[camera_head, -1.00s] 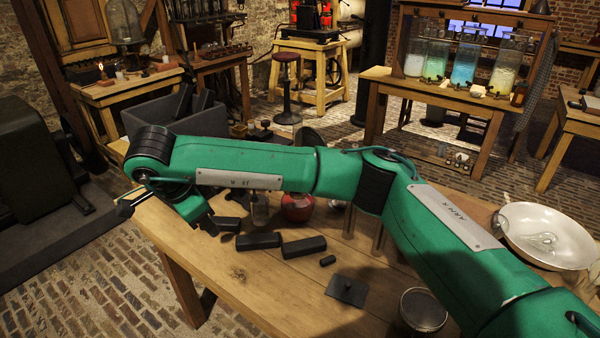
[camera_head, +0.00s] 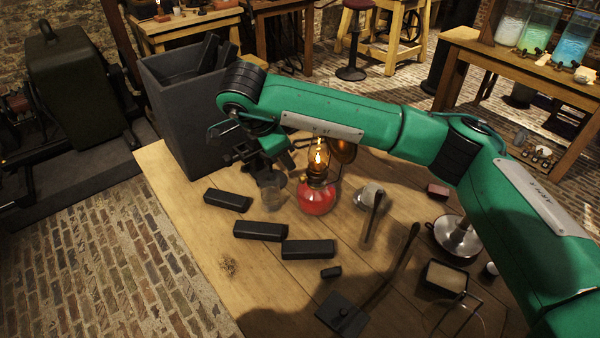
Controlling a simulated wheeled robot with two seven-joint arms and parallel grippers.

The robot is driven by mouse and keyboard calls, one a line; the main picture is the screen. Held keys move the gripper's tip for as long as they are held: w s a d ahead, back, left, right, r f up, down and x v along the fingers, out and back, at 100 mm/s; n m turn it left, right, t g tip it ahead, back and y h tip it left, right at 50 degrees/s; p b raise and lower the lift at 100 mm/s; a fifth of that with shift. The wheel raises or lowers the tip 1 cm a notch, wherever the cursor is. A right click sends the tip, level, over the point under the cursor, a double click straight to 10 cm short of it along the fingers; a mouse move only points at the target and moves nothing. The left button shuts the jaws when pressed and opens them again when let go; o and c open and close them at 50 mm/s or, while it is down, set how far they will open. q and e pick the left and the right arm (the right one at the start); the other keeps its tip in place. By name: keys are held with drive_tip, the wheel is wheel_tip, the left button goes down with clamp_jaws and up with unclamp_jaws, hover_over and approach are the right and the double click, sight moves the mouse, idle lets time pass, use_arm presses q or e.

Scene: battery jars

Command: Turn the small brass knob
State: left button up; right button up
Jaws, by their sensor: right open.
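A lit oil lamp (camera_head: 317,199) with a red fuel base, a brass burner and a small flame stands on the wooden table, just below my right forearm in the picture. The small brass knob cannot be made out separately at this size. A round brass disc (camera_head: 344,151) shows beside the flame, partly covered by my arm. My right gripper (camera_head: 266,166) is open, to the left of the lamp and apart from it, above or beside a small clear glass (camera_head: 271,197). I cannot tell whether it touches the glass. My left gripper is out of view.
Several black bars (camera_head: 260,231) and a dark square plate (camera_head: 341,314) lie on the table's front. A tall grey bin (camera_head: 176,110) stands at the back left.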

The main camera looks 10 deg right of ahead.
sight(300, 179)
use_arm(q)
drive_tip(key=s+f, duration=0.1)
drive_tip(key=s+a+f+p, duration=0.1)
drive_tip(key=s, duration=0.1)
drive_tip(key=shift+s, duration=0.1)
use_arm(e)
drive_tip(key=x, duration=1.1)
drive_tip(key=shift+w+d, duration=0.1)
clamp_jaws()
